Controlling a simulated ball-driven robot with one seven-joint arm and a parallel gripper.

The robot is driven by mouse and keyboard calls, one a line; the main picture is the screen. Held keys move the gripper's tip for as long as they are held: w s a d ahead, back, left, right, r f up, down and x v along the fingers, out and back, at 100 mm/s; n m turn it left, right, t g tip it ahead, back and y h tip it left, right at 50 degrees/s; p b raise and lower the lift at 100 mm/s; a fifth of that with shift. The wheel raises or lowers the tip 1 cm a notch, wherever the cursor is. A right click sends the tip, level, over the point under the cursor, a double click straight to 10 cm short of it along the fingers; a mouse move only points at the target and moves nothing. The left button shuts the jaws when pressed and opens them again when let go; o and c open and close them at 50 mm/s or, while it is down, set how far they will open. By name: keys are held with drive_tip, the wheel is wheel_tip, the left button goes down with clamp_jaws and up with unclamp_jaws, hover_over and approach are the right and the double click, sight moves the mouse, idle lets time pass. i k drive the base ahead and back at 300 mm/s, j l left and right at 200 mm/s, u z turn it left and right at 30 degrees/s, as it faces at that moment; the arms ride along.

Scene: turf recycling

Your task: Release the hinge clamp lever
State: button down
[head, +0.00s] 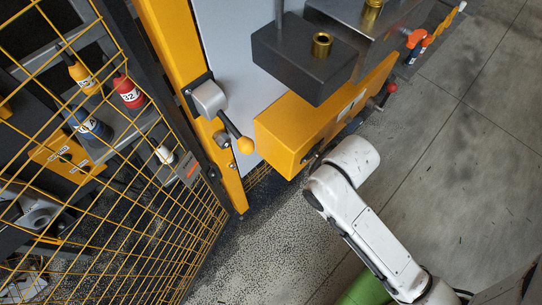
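A grey clamp body (208,98) is mounted on the yellow upright post. A dark lever with a yellow ball knob (244,144) slants from it down to the right, and the knob hangs just left of the yellow box. This looks like the hinge clamp lever, though no label shows. A smaller lever with a red ball knob (391,88) sticks out at the yellow box's right end. My white arm reaches up from the lower right, with its rounded upper end below the yellow box. My gripper does not show, and nothing of mine visibly touches either lever.
A yellow box beam (300,133) and dark metal blocks (300,62) with brass bushings jut out between the levers. Yellow mesh fencing (110,215) fills the left, with bottles (130,92) on a shelf behind it. Open concrete floor (465,160) lies at the right.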

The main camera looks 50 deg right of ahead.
sight(246, 145)
drive_tip(key=k+l, duration=0.2)
drive_tip(key=l, duration=0.15)
drive_tip(key=k+l, duration=0.25)
drive_tip(key=l, duration=0.15)
drive_tip(key=k+l, duration=0.2)
drive_tip(key=l, duration=0.15)
drive_tip(key=u, duration=0.05)
